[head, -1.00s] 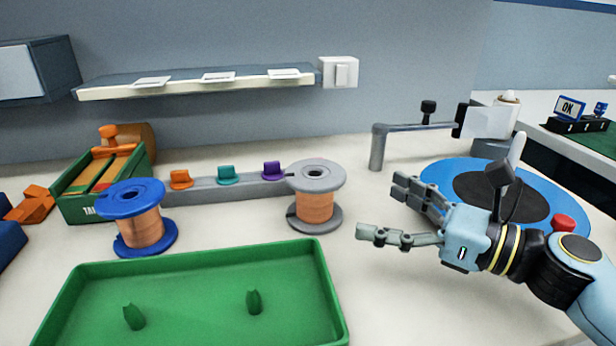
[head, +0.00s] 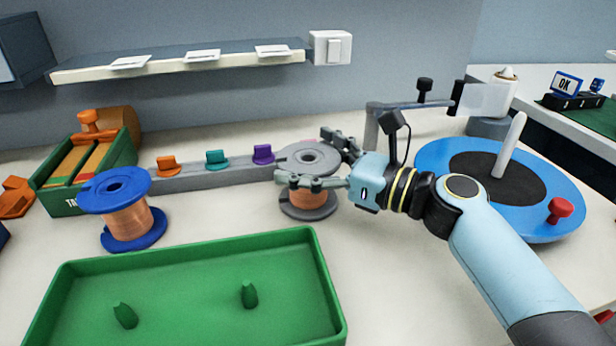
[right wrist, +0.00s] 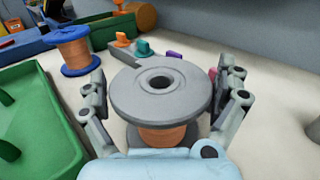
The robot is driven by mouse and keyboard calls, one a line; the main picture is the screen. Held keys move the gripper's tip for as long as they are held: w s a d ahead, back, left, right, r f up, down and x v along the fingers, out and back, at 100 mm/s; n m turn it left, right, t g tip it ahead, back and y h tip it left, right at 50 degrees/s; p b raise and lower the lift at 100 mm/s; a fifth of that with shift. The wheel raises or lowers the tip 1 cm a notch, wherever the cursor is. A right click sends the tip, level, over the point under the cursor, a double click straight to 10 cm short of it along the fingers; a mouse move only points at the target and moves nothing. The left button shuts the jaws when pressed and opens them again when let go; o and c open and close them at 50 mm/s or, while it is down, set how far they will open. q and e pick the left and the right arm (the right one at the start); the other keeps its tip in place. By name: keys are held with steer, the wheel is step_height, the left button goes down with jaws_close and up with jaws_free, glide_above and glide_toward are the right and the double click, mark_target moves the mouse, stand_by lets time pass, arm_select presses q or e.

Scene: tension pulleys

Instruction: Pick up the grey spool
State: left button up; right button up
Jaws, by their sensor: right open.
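The grey spool (head: 309,158) stands upright on the table, with copper-coloured wire wound between its two grey flanges. My right gripper (head: 312,168) is at the spool from the right, with its fingers open on either side of it. In the right wrist view the spool (right wrist: 160,95) fills the space between the spread fingers of the gripper (right wrist: 162,100). Part of the spool's wire and lower flange is hidden behind the near finger and palm. I cannot tell whether any finger touches it. My left gripper is not in view.
A blue spool (head: 127,215) stands to the left. Behind is a grey rail (head: 215,178) with orange, teal and purple tabs. A green tray (head: 190,262) with two pegs lies in front. A blue turntable (head: 560,215) is at the right, beside a grey post (head: 371,130).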

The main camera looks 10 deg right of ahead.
steer(key=shift+w+a, duration=0.1)
steer(key=c, duration=1.4)
steer(key=shift+r, duration=0.1)
steer(key=shift+r, duration=0.45)
steer(key=s+d+r+p, duration=0.1)
steer(key=s+d+r, duration=0.1)
steer(key=s+r, duration=0.1)
steer(key=s+d+r+p, duration=0.1)
steer(key=s+d+r, duration=0.1)
steer(key=s+r, duration=0.1)
steer(key=s+d+r+p, duration=0.1)
steer(key=s+d+r, duration=0.1)
steer(key=s+r, duration=0.2)
